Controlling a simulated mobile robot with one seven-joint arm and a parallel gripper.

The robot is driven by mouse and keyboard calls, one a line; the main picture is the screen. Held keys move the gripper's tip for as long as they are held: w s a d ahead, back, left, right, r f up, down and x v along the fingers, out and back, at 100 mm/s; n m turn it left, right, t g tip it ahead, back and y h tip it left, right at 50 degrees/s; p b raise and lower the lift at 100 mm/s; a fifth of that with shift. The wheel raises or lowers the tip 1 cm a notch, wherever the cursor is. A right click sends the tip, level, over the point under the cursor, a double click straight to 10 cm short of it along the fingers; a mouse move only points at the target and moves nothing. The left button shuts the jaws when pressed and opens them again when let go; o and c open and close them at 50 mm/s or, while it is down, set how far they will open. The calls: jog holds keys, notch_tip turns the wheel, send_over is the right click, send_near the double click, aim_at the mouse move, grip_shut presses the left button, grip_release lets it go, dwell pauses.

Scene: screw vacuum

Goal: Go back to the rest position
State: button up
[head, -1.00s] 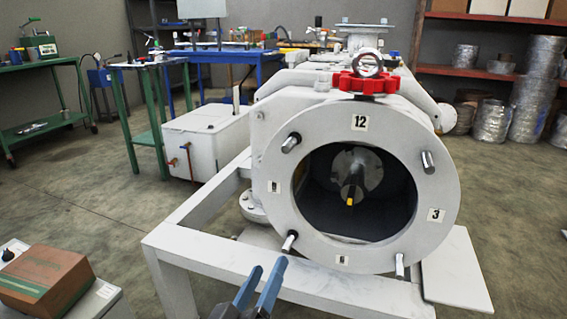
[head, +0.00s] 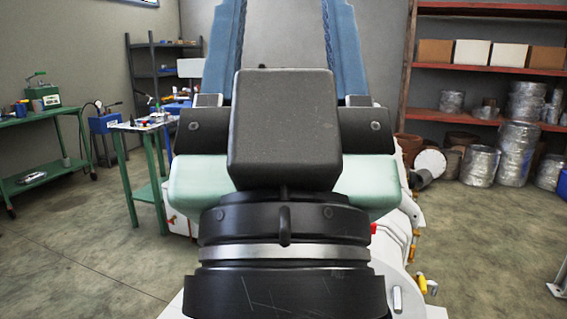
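My gripper (head: 285,25) fills the middle of the head view, close to the camera and pointing up. Its two blue fingers stand wide apart, with nothing visible between them; their tips run out of the top edge. The white vacuum machine (head: 395,275) lies behind and below my gripper and is mostly hidden by it. Only part of its right side shows, with a stud and yellow-tipped fittings. A small bit of red shows beside my wrist.
A green table (head: 140,130) with small items and a green workbench (head: 40,115) stand at the left. Red shelves (head: 480,70) with boxes and silvery rolls stand at the back right. The floor (head: 490,240) at the right is mostly clear.

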notch_tip(320, 180, up, 29)
jog(key=p, duration=2.7)
jog(key=shift+r, duration=0.1)
jog(key=shift+c, duration=0.6)
jog(key=shift+a, duration=0.1)
